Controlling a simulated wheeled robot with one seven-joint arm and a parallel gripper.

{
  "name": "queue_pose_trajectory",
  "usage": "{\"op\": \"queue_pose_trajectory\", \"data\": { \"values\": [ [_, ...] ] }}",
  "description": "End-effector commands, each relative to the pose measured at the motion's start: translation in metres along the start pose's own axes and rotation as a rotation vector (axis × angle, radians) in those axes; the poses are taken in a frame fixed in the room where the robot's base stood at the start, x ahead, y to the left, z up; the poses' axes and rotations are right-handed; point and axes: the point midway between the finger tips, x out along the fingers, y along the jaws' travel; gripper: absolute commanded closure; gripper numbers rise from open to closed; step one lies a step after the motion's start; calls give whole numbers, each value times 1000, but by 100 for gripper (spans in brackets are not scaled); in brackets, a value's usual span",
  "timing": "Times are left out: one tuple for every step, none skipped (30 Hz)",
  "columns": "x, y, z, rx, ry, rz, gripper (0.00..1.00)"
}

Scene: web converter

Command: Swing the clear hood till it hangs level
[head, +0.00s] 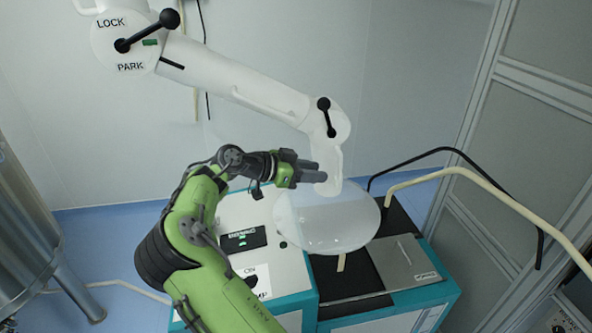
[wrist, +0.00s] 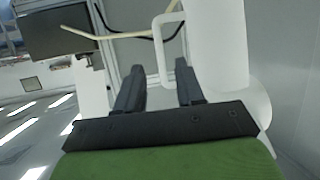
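The clear hood (head: 328,222) is a translucent dome at the lower end of a jointed white extraction arm (head: 245,88), above the machine's right part. Its tilt is hard to judge from the head view. My gripper (head: 322,176) is beside the white neck (head: 333,160) just above the hood. In the wrist view my gripper (wrist: 160,66) has its two dark fingers apart. A white loop handle (wrist: 158,50) shows between and beyond the fingertips, partly hidden by the right finger. I see no grip on it.
Teal-and-white machines (head: 262,235) stand below the hood, with a grey metal plate (head: 408,262) to the right. A steel vessel (head: 30,240) is at the far left. Black and cream hoses (head: 460,172) arch at right before framed panels (head: 530,125).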

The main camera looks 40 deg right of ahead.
Motion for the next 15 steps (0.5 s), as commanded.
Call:
{"op": "queue_pose_trajectory", "data": {
  "values": [
    [-15,-1,0,-1,2,-5,62],
    [-23,-1,-1,0,3,-4,62],
    [-32,-1,-1,-1,2,-3,62],
    [-38,-1,-1,-1,1,-5,62],
    [-43,-1,-1,0,2,-3,62],
    [-48,0,-2,0,3,-1,62],
    [-52,0,-1,-1,2,-1,62],
    [-55,0,-1,-1,2,-1,62],
    [-57,0,-1,-1,1,-1,62],
    [-58,0,-1,-1,1,0,62],
    [-59,0,-1,-1,0,1,62],
    [-59,0,0,0,0,1,62],
    [-59,0,0,0,0,1,62],
    [-59,0,0,0,0,1,62],
    [-59,0,0,0,0,1,62]
  ]
}}
